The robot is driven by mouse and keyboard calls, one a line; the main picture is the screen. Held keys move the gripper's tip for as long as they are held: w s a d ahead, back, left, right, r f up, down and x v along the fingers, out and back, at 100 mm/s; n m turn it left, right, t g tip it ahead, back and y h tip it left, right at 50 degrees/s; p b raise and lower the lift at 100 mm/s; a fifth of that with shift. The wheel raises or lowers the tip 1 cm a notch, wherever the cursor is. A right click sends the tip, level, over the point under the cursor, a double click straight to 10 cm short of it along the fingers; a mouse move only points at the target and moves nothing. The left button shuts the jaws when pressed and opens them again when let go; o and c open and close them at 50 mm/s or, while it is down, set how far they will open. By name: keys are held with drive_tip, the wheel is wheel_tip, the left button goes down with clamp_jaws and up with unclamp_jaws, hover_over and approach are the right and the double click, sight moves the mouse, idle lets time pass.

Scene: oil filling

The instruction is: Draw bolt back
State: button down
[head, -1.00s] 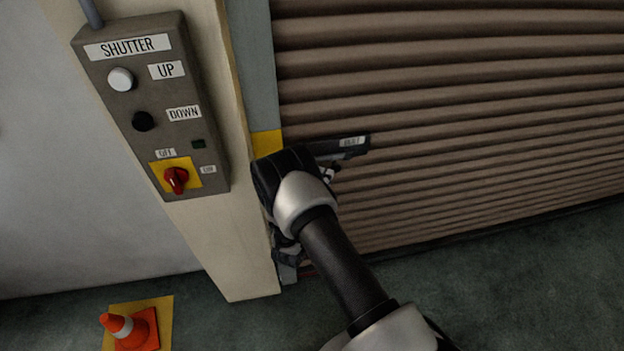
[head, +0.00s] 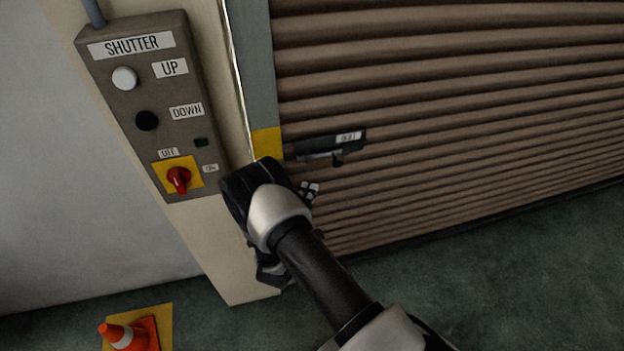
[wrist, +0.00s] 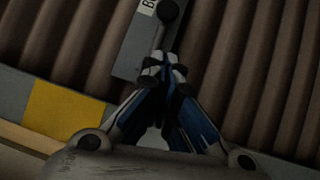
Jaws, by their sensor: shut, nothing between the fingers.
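The bolt (head: 331,146) is a dark bar on a plate with a white label, mounted on the brown shutter near its left edge. A small dark knob (head: 338,160) hangs below it. In the wrist view the bolt's grey plate (wrist: 133,48) runs up the picture, with the round knob (wrist: 167,11) at the top. My gripper (wrist: 163,62) is shut and empty, its tips close below the knob with a gap between them. In the head view my gripper (head: 309,190) is below and left of the knob, partly hidden by my wrist.
A yellow patch (head: 267,143) marks the grey guide rail left of the bolt. A control box (head: 150,105) labelled SHUTTER, with buttons and a red switch (head: 178,179), is on the post at left.

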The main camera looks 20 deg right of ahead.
drive_tip(key=v, duration=0.4)
drive_tip(key=shift+s+a, duration=0.1)
drive_tip(key=shift+s, duration=0.25)
drive_tip(key=shift+a, duration=0.1)
